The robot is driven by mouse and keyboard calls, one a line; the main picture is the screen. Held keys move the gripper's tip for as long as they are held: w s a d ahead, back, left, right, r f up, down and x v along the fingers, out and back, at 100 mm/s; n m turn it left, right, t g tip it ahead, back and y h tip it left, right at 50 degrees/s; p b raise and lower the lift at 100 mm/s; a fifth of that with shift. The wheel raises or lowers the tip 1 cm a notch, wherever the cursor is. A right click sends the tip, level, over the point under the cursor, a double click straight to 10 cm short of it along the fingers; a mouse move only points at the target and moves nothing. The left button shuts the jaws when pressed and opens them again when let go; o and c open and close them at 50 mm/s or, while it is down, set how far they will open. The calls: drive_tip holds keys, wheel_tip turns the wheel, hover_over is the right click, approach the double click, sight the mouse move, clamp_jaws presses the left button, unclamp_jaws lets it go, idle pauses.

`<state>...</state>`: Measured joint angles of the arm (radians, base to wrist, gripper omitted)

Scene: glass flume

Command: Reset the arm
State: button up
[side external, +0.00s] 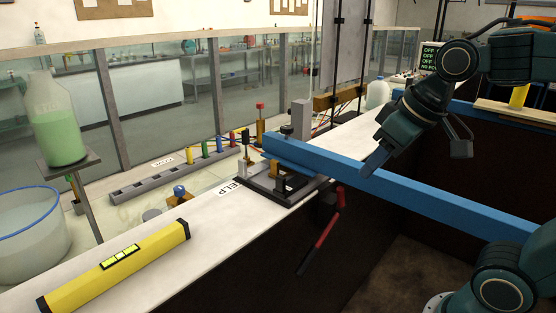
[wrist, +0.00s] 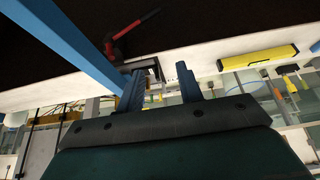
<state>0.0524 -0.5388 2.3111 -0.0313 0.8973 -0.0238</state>
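My gripper (side external: 374,163) hangs from my dark teal arm at the right of the side external view, in front of or above the long blue beam; the exact gap cannot be told. In the wrist view my gripper (wrist: 157,75) shows two blue-grey fingers standing apart, with nothing held between them. The blue beam (side external: 430,192) runs from the black clamp base on the bench toward the lower right. It also shows in the wrist view (wrist: 58,32), at upper left.
A red-handled lever (side external: 322,243) hangs off the bench front. A yellow spirit level (side external: 115,268) lies on the white bench (side external: 225,222). A bottle of green liquid (side external: 55,125) stands on a small platform at left. Dark open space lies below the beam.

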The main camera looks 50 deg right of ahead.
drive_tip(key=s+f, duration=0.3)
drive_tip(key=s, duration=0.3)
drive_tip(key=shift+a+f, duration=0.15)
drive_tip(key=shift+a, duration=0.2)
drive_tip(key=shift+o, duration=0.4)
